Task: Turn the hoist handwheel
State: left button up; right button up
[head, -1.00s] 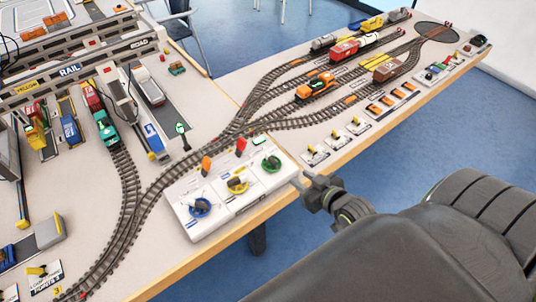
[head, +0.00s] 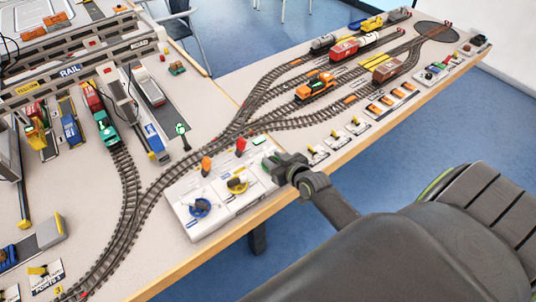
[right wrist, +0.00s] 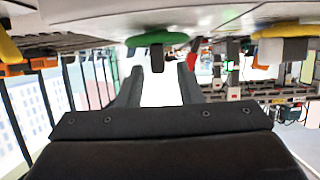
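A white control box (head: 193,234) at the table's front edge carries three handwheels: a blue one (head: 201,207), a yellow one (head: 237,183) and a green one. I cannot read which label says hoist. My right gripper (head: 275,163) is over the green handwheel and hides most of it in the head view. In the right wrist view the green handwheel (right wrist: 158,39) is straight ahead. The two fingers of my right gripper (right wrist: 158,76) are apart, with a dark stub below the wheel showing between them. Contact cannot be told. My left gripper is not in view.
Model tracks (head: 130,205) curve past the box. An orange locomotive (head: 315,86) and wagons stand farther back. Small yellow-levered switches (head: 336,140) line the front edge to the right.

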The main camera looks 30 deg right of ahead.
aim_at(269, 156)
jog(key=shift+x, duration=1.85)
grip_shut()
